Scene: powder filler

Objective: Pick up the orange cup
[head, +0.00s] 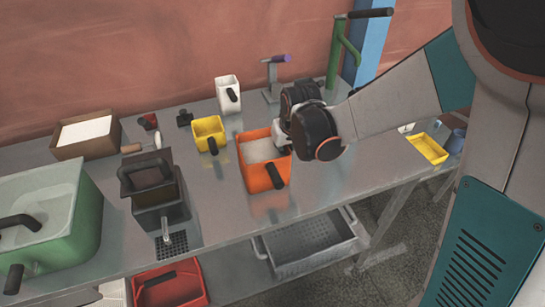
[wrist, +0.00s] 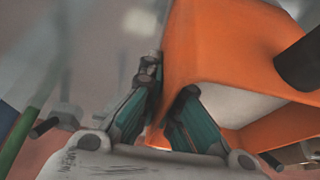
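The orange cup (head: 254,178) stands on the metal table in the head view, open at the top, with white powder inside and a black handle on its front. My gripper (head: 284,141) is at its right wall, largely hidden behind my own wrist. In the wrist view the orange cup (wrist: 225,45) fills the upper right. My gripper's fingers (wrist: 168,88) are spread, one outside the cup and one over its inner side, with the orange wall between them. I cannot tell whether either finger touches the wall.
A yellow cup (head: 209,132) and a white cup (head: 228,94) stand behind left. A dark device (head: 155,190) and a green bin (head: 70,225) are to the left. A green press (head: 340,55) stands behind; a yellow tray (head: 428,148) lies right. The table's front edge is bare.

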